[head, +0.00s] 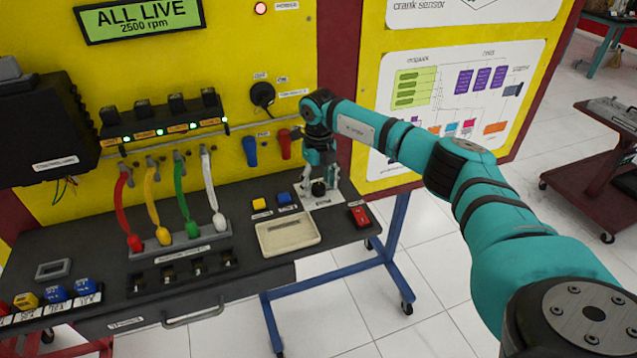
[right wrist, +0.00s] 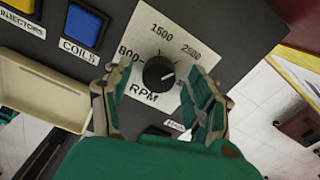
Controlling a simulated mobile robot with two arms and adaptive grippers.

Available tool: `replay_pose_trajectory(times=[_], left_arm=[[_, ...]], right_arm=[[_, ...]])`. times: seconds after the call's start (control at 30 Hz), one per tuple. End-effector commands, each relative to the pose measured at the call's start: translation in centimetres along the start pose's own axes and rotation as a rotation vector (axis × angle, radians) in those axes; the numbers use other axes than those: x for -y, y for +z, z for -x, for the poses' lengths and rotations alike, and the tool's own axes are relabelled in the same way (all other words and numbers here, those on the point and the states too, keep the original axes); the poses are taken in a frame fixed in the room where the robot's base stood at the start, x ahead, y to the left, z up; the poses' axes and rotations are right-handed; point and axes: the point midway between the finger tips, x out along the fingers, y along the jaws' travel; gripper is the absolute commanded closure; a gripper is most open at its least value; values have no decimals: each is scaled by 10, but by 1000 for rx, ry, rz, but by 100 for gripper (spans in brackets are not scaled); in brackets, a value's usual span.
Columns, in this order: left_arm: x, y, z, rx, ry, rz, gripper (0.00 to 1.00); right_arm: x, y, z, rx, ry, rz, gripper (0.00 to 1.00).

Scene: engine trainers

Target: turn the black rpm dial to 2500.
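The black RPM dial (right wrist: 158,73) sits on a white plate (right wrist: 140,40) marked 800, 1500 and 2500. Its white mark appears to point to the right side, below the 2500 label. My right gripper (right wrist: 158,92) is open, with one finger on each side of the dial; gaps show between the fingers and the knob. In the head view the dial (head: 318,188) is at the right end of the dark bench, with my right gripper (head: 318,180) over it. The display (head: 140,20) reads "ALL LIVE 2500 rpm". My left gripper is out of view.
Beside the dial are a yellow button (head: 259,204), a blue button (head: 284,197), a beige tray (head: 289,235) and a red switch (head: 360,216). Coloured cables stand further left. A dark red cart (head: 590,165) is at the right.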

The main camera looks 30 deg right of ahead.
Motion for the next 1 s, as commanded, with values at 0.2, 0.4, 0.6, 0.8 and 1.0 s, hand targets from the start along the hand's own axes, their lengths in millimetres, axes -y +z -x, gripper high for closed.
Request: replay_pose_trajectory(times=[0.2, 0.4, 0.6, 0.8, 1.0], left_arm=[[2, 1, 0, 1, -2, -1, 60], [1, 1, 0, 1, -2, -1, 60], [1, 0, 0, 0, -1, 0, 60], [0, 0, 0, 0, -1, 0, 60], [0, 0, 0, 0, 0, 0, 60]], right_arm=[[-1, -1, 0, -3, 1, 1, 42], [0, 0, 20, 0, 1, 2, 42], [0, 1, 64, 2, 0, 1, 42], [0, 0, 101, 0, 1, 0, 42], [0, 0, 118, -1, 0, 0, 42]])
